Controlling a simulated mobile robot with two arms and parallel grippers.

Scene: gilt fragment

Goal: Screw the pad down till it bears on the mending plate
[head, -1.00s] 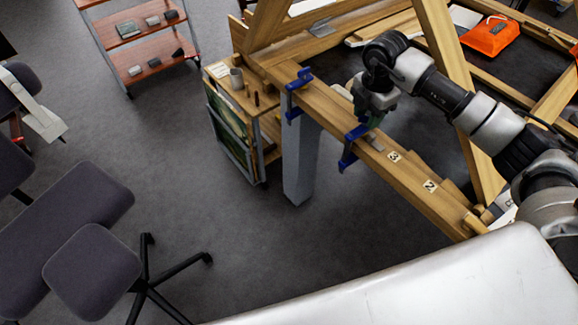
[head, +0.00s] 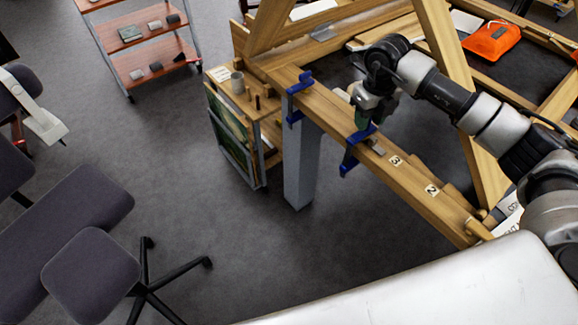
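A blue clamp (head: 349,160) sits on the long wooden beam (head: 420,204), its lower part hanging over the near edge. My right gripper (head: 362,122) points down at the top of this clamp. Its fingertips are small and partly hidden, so I cannot tell whether they are open or shut on the clamp's screw. A small grey metal piece, perhaps the mending plate (head: 377,147), lies on the beam just right of the clamp. The clamp's pad cannot be made out. A second blue clamp (head: 292,101) grips the beam further left. My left gripper is not in view.
Labels "3" (head: 396,160) and "2" (head: 431,190) mark the beam. A slanted wooden post (head: 447,60) rises behind my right arm. An orange case (head: 491,40) lies at the back right. A wooden cart (head: 232,125) stands left of the beam; open floor lies in front.

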